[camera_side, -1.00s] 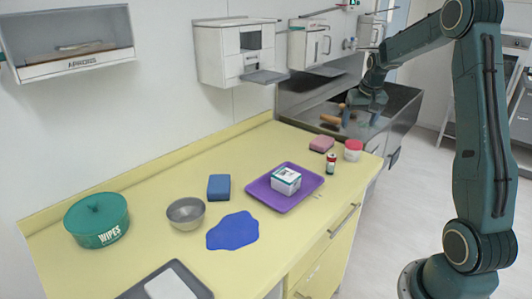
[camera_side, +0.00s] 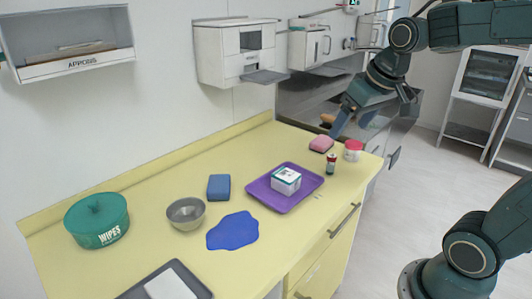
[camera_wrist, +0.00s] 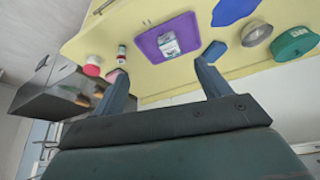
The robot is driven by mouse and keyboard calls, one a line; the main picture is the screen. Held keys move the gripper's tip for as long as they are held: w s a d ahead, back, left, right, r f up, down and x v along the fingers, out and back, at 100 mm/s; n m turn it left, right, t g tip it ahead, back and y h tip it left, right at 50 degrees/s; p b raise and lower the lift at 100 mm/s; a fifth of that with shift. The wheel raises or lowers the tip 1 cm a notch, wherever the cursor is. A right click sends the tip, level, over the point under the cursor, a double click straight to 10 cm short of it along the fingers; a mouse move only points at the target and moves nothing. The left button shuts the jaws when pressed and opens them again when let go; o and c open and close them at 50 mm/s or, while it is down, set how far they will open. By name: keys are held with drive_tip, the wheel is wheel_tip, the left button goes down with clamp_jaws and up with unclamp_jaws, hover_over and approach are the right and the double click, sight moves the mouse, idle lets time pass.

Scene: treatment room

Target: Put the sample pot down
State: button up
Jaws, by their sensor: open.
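The sample pot (camera_side: 352,150), white with a red lid, stands upright on the yellow counter (camera_side: 150,185) near its right end. It also shows at the left of the wrist view (camera_wrist: 92,67). My gripper (camera_side: 338,127) is above the far right end of the counter, behind the pink sponge and up and left of the pot in the side view. In the wrist view my gripper (camera_wrist: 164,78) has its two fingers wide apart with nothing between them. It is apart from the pot.
A pink sponge (camera_side: 321,144) and a small red-capped vial (camera_side: 331,163) stand near the pot. A purple tray (camera_side: 259,190) holds a white box (camera_side: 286,180). A blue sponge (camera_side: 219,187), steel bowl (camera_side: 186,213), blue patch (camera_side: 233,231) and green wipes tub (camera_side: 97,221) are further left. A dark sink (camera_side: 300,100) lies behind.

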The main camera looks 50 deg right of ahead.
drive_tip(key=s+a+f+n+y, duration=0.1)
drive_tip(key=s+a+f+n, duration=0.1)
drive_tip(key=s+a, duration=0.5)
drive_tip(key=shift+s+a+n+t, duration=0.15)
drive_tip(key=shift+s+n+t, duration=0.3)
drive_tip(key=shift+s, duration=1.1)
